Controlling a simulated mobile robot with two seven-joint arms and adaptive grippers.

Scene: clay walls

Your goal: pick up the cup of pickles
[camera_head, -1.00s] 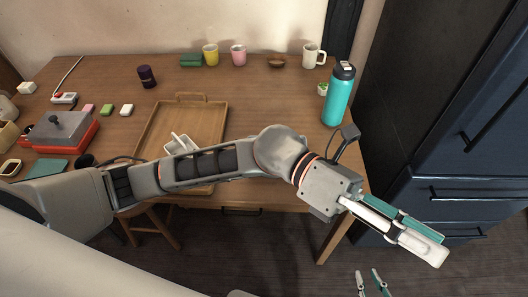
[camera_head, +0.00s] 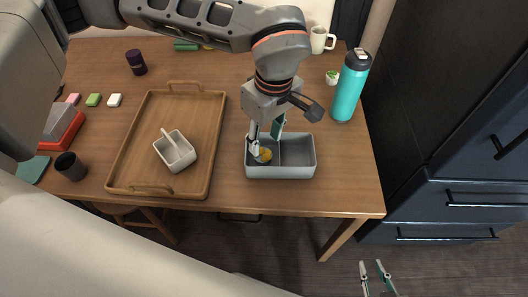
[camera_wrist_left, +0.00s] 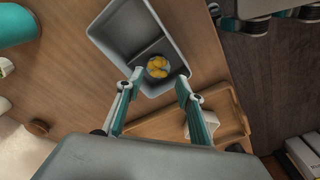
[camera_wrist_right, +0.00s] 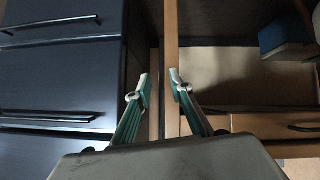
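The cup of pickles, a small dark round cup with yellow pieces, sits in the left compartment of a grey two-compartment box (camera_head: 294,172). In the head view the cup (camera_head: 264,155) is partly hidden by my left gripper (camera_head: 265,138). My left gripper is open, its fingertips reaching down over the box. In the left wrist view the cup (camera_wrist_left: 158,67) shows between and just beyond the spread fingertips (camera_wrist_left: 160,82); I cannot tell whether they touch it. My right gripper (camera_head: 372,266) is open and empty, low in front of the table's right side.
A wooden tray (camera_head: 128,165) with a white handled container (camera_head: 175,150) lies left of the box. A teal bottle (camera_head: 347,95), a small potted plant (camera_head: 332,78) and a mug (camera_head: 320,40) stand at the right. Dark cabinets (camera_head: 440,120) border the table's right.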

